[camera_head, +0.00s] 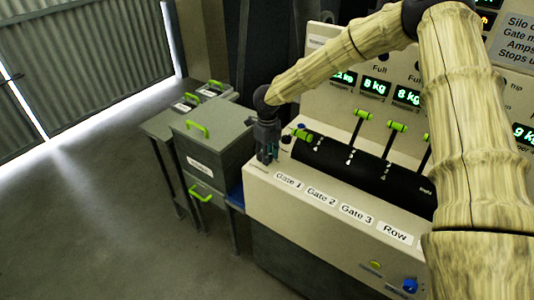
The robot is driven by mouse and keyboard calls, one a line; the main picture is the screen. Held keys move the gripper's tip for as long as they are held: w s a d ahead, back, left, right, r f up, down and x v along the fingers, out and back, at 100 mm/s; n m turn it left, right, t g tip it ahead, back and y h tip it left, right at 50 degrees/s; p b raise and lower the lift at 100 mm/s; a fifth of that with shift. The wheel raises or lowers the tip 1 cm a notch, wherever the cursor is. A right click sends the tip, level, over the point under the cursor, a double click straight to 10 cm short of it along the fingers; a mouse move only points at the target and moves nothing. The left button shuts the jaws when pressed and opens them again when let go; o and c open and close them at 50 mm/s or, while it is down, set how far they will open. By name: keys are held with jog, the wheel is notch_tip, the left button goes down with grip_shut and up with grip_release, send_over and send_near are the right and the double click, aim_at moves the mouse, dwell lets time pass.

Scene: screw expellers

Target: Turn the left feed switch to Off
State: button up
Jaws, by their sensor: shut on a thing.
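My gripper (268,157) points down at the left end of the console's top (262,178), beside the black lever panel. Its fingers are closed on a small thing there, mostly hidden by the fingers. By its place I take it for the left feed switch, but its pointer and any Off mark cannot be read. A small dark knob (286,139) shows just right of the fingers.
Green-handled levers (362,113) stand on the black panel to the right; the leftmost lever (302,134) lies low near my gripper. A blue knob (410,285) is on the console's lower front. Grey bins (212,140) stand to the left. Open floor lies further left.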

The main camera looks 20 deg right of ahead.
jog(key=n+p, duration=0.3)
jog(key=n, duration=0.3)
jog(key=shift+r, duration=0.1)
jog(key=shift+n+p, duration=0.7)
jog(key=shift+n, duration=1.6)
jog(key=o, duration=1.1)
jog(key=shift+d, duration=0.1)
jog(key=shift+c, duration=0.2)
notch_tip(320, 180, up, 12)
